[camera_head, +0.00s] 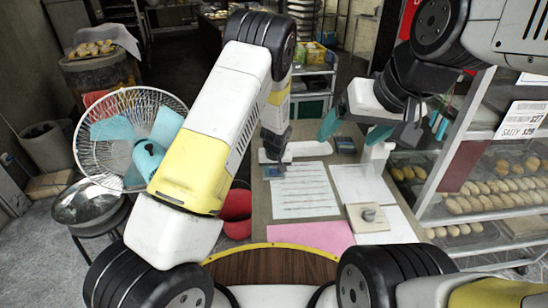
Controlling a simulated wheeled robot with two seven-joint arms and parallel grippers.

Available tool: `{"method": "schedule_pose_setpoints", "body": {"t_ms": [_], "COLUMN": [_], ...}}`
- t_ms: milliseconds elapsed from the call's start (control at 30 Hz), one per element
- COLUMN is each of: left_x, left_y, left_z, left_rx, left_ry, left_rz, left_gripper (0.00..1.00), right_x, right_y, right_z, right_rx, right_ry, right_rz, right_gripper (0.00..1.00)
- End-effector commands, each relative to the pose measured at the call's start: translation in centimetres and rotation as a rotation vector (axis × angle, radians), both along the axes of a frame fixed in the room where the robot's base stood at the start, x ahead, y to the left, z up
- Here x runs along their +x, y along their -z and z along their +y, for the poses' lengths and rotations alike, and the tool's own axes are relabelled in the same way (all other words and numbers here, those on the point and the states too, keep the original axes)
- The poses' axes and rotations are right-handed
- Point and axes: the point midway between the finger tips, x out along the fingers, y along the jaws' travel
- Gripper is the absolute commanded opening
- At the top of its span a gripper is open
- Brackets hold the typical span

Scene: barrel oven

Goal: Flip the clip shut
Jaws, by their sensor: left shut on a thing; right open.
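A sheet of printed paper (303,190) lies on the narrow table. A white bar (308,150) crosses above the paper's top edge; I cannot tell whether it is the clip. My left gripper (276,154) points down at the bar's left part, above the paper. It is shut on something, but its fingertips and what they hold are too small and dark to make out. My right gripper (355,131) has teal fingers, is open, and hangs to the right of the left one, near the table's far right side.
A pink sheet (312,236), a blank white sheet (358,184) and a small board with a grey knob (368,215) lie on the table's near half. A shelf with bread (500,190) stands at right.

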Motion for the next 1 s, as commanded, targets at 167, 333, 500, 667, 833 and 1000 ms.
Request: {"method": "schedule_pose_setpoints", "body": {"t_ms": [167, 333, 500, 667, 833, 1000], "left_x": [0.4, 1.0, 1.8, 2.4, 2.8, 3.1], "left_y": [-0.3, -0.7, -1.2, -1.4, -1.6, -1.8], "left_z": [0.1, 0.2, 0.1, 0.1, 0.1, 0.2], "left_rx": [-0.006, -0.011, -0.018, -0.022, -0.027, -0.027], "left_ry": [-0.003, -0.004, -0.003, -0.001, 0.0, 0.0], "left_rz": [0.048, 0.148, 0.271, 0.372, 0.453, 0.505], "left_gripper": [0.0, 0.0, 0.0, 0.0, 0.0, 0.0], "right_x": [0.0, 0.0, 0.0, 0.0, 0.0, 0.0], "right_y": [0.0, 0.0, 0.0, 0.0, 0.0, 0.0], "right_z": [0.0, 0.0, 0.0, 0.0, 0.0, 0.0], "right_rx": [0.0, 0.0, 0.0, 0.0, 0.0, 0.0], "right_ry": [0.0, 0.0, 0.0, 0.0, 0.0, 0.0], "right_rz": [0.0, 0.0, 0.0, 0.0, 0.0, 0.0], "right_gripper": [0.81, 0.81, 0.81, 0.81, 0.81, 0.81]}}
